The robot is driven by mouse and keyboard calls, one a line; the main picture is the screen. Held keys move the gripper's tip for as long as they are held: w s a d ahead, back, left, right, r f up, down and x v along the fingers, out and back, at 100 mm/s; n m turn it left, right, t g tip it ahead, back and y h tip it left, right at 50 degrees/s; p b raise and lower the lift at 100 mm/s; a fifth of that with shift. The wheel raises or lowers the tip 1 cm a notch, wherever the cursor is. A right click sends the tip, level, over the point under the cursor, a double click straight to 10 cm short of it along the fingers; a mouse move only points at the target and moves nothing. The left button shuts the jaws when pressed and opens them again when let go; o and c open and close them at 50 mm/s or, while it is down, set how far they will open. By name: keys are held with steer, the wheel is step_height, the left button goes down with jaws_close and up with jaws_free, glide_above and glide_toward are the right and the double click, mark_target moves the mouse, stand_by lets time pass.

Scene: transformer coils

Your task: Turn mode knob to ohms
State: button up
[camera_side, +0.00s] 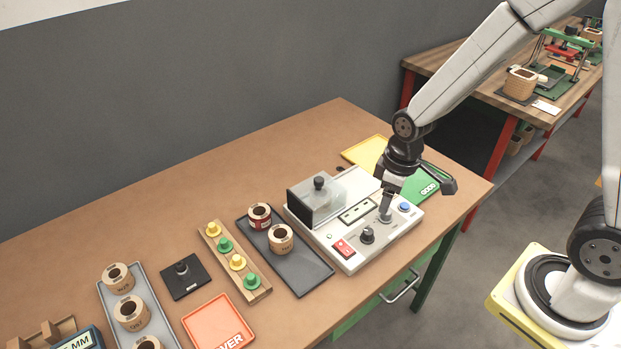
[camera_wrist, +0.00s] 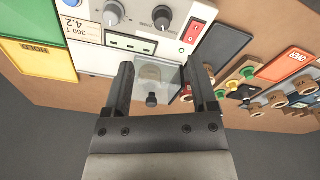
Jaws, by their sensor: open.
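The white tester (camera_side: 318,236) stands on the bench with two knobs on its panel. A grey knob (camera_side: 385,218) is beside the blue button, and a black knob (camera_side: 367,236) is between it and the red switch. Both also show at the top of the wrist view, the grey knob (camera_wrist: 114,13) left of the dark knob (camera_wrist: 162,18). The small lettering is too blurred to tell which is the mode knob. My gripper (camera_side: 386,208) points down over the panel, close to the grey knob; contact is unclear. In the wrist view its fingers (camera_wrist: 160,75) are apart, with nothing held.
The tester carries a clear cover with a black knob (camera_side: 319,183), a red switch (camera_side: 343,248) and a blue button (camera_side: 404,208). A dark tray (camera_side: 303,270) with coils lies to its left, a green GOOD tray (camera_side: 422,186) behind. The bench's front edge is close.

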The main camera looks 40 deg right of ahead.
mark_target(369, 231)
steer(key=w+f+n, duration=0.2)
steer(key=f, duration=0.1)
steer(key=w+a+f+n+g, duration=0.1)
steer(key=shift+f+n, duration=0.35)
steer(key=shift+n, duration=0.05)
steer(key=shift+d+f, duration=0.1)
steer(key=shift+s+f, duration=0.1)
steer(key=shift+f, duration=3.7)
jaws_close()
